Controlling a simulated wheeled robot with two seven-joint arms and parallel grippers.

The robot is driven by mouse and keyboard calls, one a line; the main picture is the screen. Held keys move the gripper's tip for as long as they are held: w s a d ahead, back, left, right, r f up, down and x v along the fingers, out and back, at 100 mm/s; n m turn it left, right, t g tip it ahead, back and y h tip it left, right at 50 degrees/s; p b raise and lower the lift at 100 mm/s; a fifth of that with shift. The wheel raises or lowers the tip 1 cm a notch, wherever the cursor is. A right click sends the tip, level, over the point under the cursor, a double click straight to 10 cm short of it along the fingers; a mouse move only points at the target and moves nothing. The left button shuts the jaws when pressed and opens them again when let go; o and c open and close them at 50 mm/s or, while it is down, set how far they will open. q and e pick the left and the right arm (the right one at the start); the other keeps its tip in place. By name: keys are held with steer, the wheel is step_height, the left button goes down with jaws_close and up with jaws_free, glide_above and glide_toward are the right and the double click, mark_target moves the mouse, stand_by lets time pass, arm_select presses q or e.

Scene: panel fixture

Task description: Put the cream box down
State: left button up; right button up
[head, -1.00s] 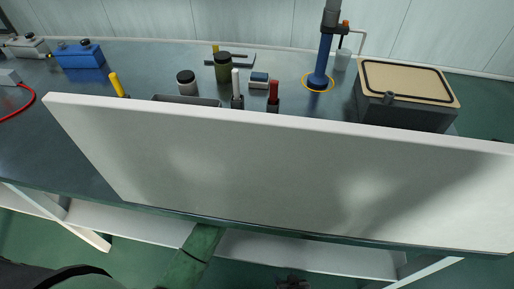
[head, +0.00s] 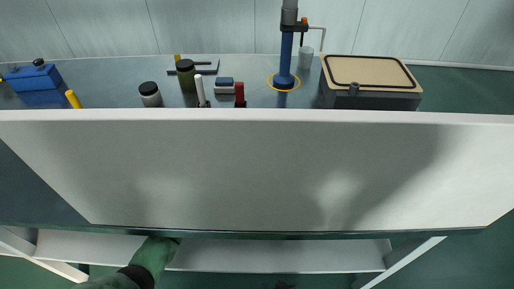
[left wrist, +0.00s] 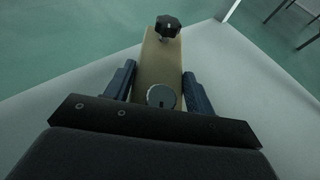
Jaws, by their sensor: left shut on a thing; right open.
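The cream box (left wrist: 158,70) is a long tan piece with a black knob at its far end and a round silver cap near me. My left gripper (left wrist: 158,82) is shut on it, one dark blue finger on each side. A pale flat surface (left wrist: 75,98) lies beneath; I cannot tell whether the box touches it. In the head view the left gripper and the box are hidden; my green arm (head: 152,258) runs in under the bench's front edge. Only a small dark part of my right gripper (head: 285,286) shows at the bottom edge, open.
A large white panel (head: 260,170) stands across the front of the bench. Behind it are a tan-lidded dark container (head: 372,98), a blue post (head: 285,65), several jars and tools, and a blue case (head: 35,78). A white shelf (head: 270,256) runs below.

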arm_select(q)
steer(key=shift+f, duration=1.15)
steer(key=shift+f, duration=0.1)
steer(key=o, duration=1.3)
steer(key=shift+s+a, duration=0.2)
steer(key=p+v, duration=0.1)
steer(key=v, duration=0.9)
steer(key=shift+s+a+r, duration=0.1)
steer(key=shift+s+r, duration=0.05)
steer(key=shift+r, duration=0.15)
steer(key=shift+s+a+r, duration=0.15)
steer(key=shift+s+a, duration=0.1)
